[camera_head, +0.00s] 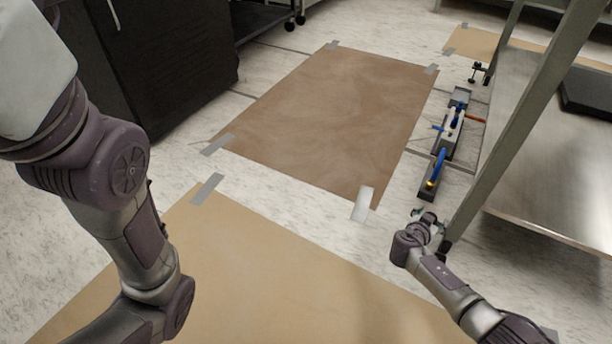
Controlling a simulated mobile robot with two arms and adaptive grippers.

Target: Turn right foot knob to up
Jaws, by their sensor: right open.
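A long dark floor fixture (452,130) with blue handles lies on the pale floor beside the metal table. A blue handle (439,165) stands on its near end, with a small yellow part (431,184) below it. No knob can be clearly made out as the right foot knob, and its setting cannot be read. My right gripper (420,212) is low over the floor, just in front of the fixture's near end and apart from it. It is open and appears empty. My left arm (130,200) comes in from the left; its gripper is out of view.
A metal table (545,185) stands at right; its slanting leg and dark foot (444,247) are close to my right gripper. A brown taped mat (325,120) and a tan mat (260,280) cover the floor. A black cabinet (160,60) stands at back left.

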